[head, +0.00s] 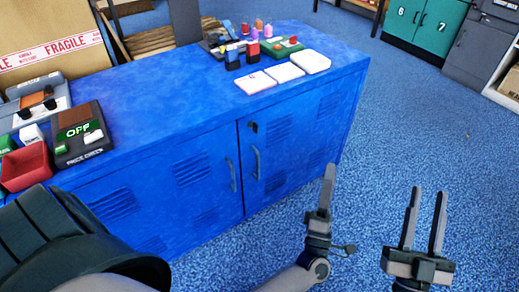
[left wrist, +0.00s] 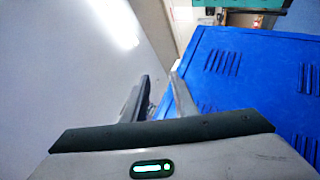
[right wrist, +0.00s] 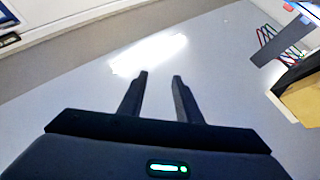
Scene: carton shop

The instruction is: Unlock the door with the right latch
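The blue cabinet (head: 190,105) has two closed-looking doors. A small dark latch (head: 253,127) sits near the upper left corner of its right door (head: 300,135), above that door's bar handle (head: 256,162). The left door (head: 170,195) has its own handle (head: 232,174); I see no second latch. My left gripper (head: 328,170) is in front of the right door, to the right of and below the latch in the head view, apart from it. Its fingers overlap there, but the left wrist view shows a gap between them. My right gripper (head: 426,192) is open and empty, farther right over the floor.
The cabinet top holds a red bin (head: 25,167), an OFF-marked device (head: 83,133), white boxes (head: 284,72) and small coloured items. A FRAGILE carton (head: 50,40) stands behind at left. Teal cabinets (head: 428,25) stand far right. Blue floor (head: 420,120) right of the cabinet is clear.

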